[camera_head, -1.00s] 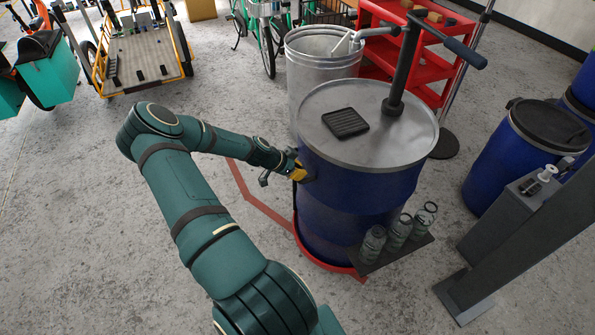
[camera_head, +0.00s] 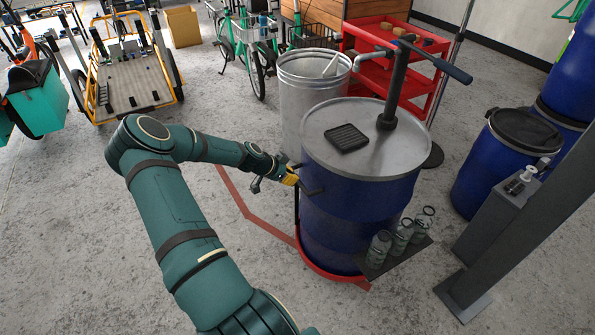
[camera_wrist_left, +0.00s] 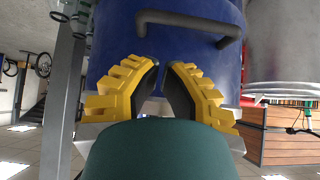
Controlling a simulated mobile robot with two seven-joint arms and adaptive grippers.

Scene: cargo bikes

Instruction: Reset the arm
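My left arm (camera_head: 170,210) reaches forward across the floor in the head view, bent at the elbow. Its left gripper (camera_head: 292,176) has yellow fingers and is at the left side of the big blue drum (camera_head: 350,215). In the left wrist view the gripper (camera_wrist_left: 161,68) has dark pads with a narrow empty gap between their tips. The drum (camera_wrist_left: 110,35) fills the background there. Its dark bar handle (camera_wrist_left: 190,20) lies beyond the fingertips and is not between them. The handle (camera_head: 312,191) also shows beside the gripper in the head view. My right gripper is not in view.
A metal bin (camera_head: 310,90) stands behind the drum and a red shelf cart (camera_head: 385,70) is behind that. Bottles (camera_head: 402,235) stand on a small shelf at the drum's front. More blue drums (camera_head: 500,160) are at right.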

